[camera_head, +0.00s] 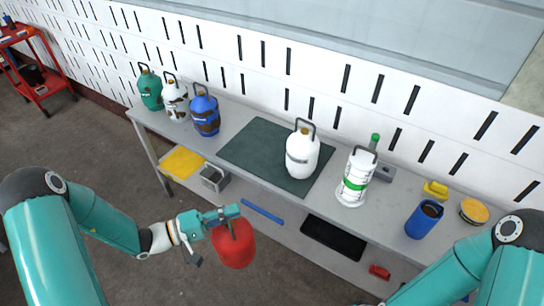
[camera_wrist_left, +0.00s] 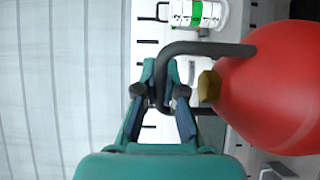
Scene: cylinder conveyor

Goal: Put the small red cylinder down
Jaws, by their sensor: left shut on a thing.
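The small red cylinder (camera_head: 234,245) hangs from my left gripper (camera_head: 224,214) in front of the bench, above the floor. The gripper is shut on the cylinder's dark handle, which also shows between the fingers in the left wrist view (camera_wrist_left: 162,95). There the red body (camera_wrist_left: 275,90) fills the right side, with a brass valve (camera_wrist_left: 208,87) at its neck. The workbench (camera_head: 225,176) stands beyond it, with a dark green mat (camera_head: 247,148) on top. My right arm shows at the lower right, but its gripper is outside the view.
A white cylinder (camera_head: 302,155) stands on the mat's right part. Green (camera_head: 150,91), white-brown (camera_head: 174,102) and blue (camera_head: 205,114) cylinders stand at the left end. A white-green cylinder (camera_head: 356,178) and blue cup (camera_head: 423,220) stand right. The mat's left part is clear.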

